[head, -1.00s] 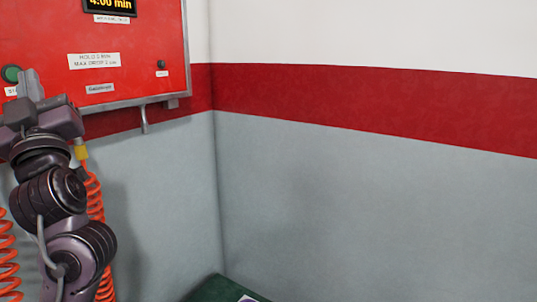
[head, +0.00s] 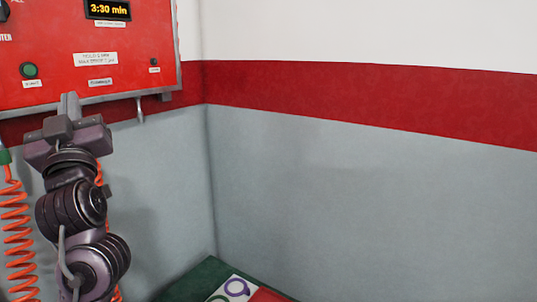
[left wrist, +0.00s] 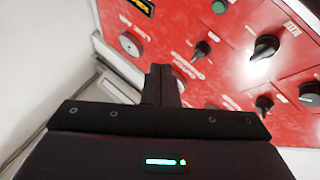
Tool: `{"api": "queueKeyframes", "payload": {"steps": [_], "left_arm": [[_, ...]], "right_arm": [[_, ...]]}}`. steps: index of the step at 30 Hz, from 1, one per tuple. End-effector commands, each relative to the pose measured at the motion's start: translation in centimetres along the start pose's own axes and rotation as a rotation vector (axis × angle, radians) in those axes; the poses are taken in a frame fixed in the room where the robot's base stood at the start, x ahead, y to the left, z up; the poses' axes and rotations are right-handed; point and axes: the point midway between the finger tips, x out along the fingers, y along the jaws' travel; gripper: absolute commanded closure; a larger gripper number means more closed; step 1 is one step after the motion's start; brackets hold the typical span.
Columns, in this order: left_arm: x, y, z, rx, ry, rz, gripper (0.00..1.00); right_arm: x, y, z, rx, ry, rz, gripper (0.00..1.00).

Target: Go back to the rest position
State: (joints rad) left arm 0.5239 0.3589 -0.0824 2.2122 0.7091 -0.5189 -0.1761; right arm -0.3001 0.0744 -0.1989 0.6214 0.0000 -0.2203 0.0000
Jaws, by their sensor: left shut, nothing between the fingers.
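The green button (head: 29,70) also shows in the head view, above and left of the fingers. The panel's display (head: 108,10) reads 3:30 min. My right gripper is out of view.
Orange coiled hoses (head: 17,235) hang at the left, partly behind my left arm. A dark green surface (head: 185,283) at the bottom carries a white sheet with ring shapes (head: 234,289) and a red item (head: 268,295). The grey wall on the right is clear.

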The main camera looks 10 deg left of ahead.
Motion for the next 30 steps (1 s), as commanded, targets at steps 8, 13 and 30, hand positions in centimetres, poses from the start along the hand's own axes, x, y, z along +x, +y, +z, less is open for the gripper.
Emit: {"api": "queueKeyframes", "payload": {"steps": [8,13,30], "left_arm": [[-3.7,2.8,7.7,0.044,-0.240,0.127,1.00],[-8.8,4.6,14.5,0.090,-0.477,0.236,1.00],[-42.1,1.8,29.6,0.346,-1.546,0.591,1.00]], "right_arm": [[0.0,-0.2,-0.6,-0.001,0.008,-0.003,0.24],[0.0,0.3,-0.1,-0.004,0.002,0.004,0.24],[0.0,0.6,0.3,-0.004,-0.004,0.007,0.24]]}}
